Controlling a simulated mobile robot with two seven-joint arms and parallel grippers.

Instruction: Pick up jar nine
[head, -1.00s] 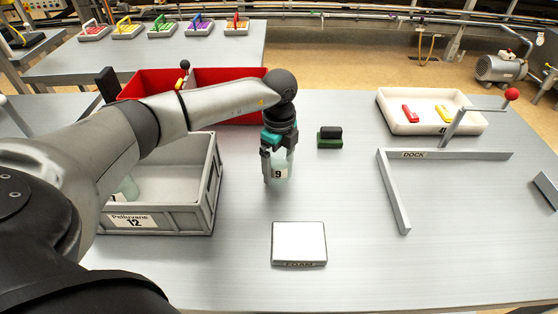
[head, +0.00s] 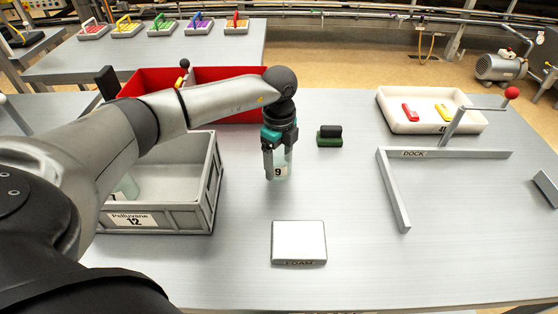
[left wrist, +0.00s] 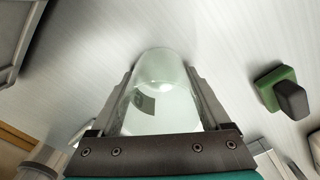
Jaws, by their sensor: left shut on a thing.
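Jar nine (head: 279,170) is a pale greenish see-through jar with a "9" label. My left gripper (head: 277,165) is shut on it from above, with a finger on each side. The left wrist view shows the jar (left wrist: 162,95) between the two fingers of the gripper (left wrist: 165,100). The jar hangs upright, seemingly a little above the table; the gap under it is hard to judge. My right gripper is not in view.
A grey crate (head: 150,222) labelled 12 stands to the left, with a pale jar (head: 127,187) inside. A red bin (head: 228,78) is behind my arm. A white foam block (head: 299,242) lies in front. A green-and-black block (head: 329,136) and the DOCK frame (head: 440,155) are to the right.

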